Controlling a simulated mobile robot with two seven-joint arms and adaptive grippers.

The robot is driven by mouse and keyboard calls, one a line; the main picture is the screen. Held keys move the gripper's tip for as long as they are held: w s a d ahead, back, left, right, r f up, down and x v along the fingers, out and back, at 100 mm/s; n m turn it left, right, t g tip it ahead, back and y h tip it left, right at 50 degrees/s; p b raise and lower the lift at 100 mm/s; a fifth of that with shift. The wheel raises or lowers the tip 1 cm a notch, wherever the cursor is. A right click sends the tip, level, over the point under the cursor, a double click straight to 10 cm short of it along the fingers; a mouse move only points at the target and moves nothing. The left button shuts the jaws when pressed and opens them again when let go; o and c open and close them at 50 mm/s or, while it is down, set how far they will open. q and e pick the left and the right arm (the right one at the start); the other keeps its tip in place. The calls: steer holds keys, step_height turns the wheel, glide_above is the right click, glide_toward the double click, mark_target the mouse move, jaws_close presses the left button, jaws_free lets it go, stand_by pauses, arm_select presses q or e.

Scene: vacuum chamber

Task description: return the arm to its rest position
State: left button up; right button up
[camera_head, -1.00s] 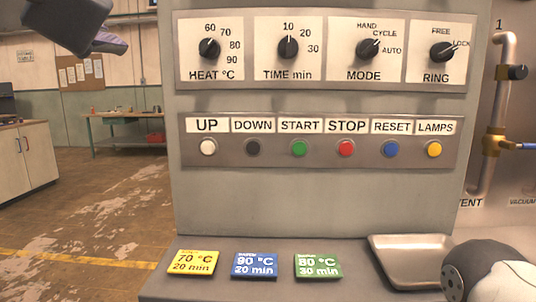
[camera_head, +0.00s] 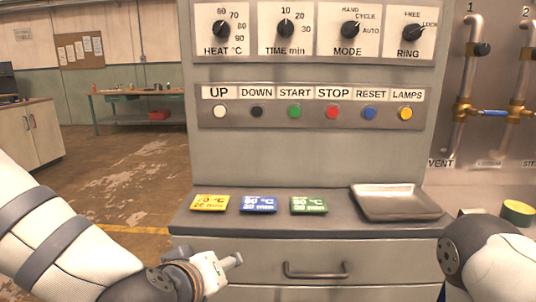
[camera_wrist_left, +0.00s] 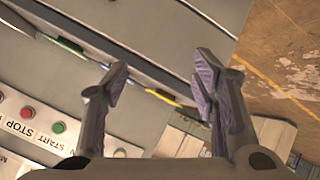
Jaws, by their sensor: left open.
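My left arm (camera_head: 50,235) comes in from the left in the head view, bent low in front of the panel, with its wrist part (camera_head: 205,270) before the drawer front.
The grey panel holds several dials and a button row (camera_head: 313,112). Its ledge carries a yellow card (camera_head: 210,202), a blue card (camera_head: 258,204), a green card (camera_head: 309,205) and a metal tray (camera_head: 395,188). Below is a drawer handle (camera_head: 315,270). Open floor lies left.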

arm_select(q)
steer(key=s+a+f+m+g, duration=0.1)
steer(key=s+a+f+g, duration=0.15)
steer(key=s+f, duration=0.7)
steer(key=s+a+f+m+g, duration=0.2)
steer(key=s+f+g, duration=0.3)
steer(key=f, duration=0.7)
steer(key=s+a+f+g, duration=0.2)
steer(key=s+a+f, duration=0.1)
steer(key=s, duration=0.6)
steer(key=s+a+f+m+g+y, duration=0.1)
steer(key=s+a+f, duration=0.3)
steer(key=s, duration=0.6)
steer(key=shift+a+m+g+y, duration=0.3)
steer(key=shift+a+g, duration=0.45)
steer(key=shift+a, duration=0.2)
steer(key=shift+w, duration=0.15)
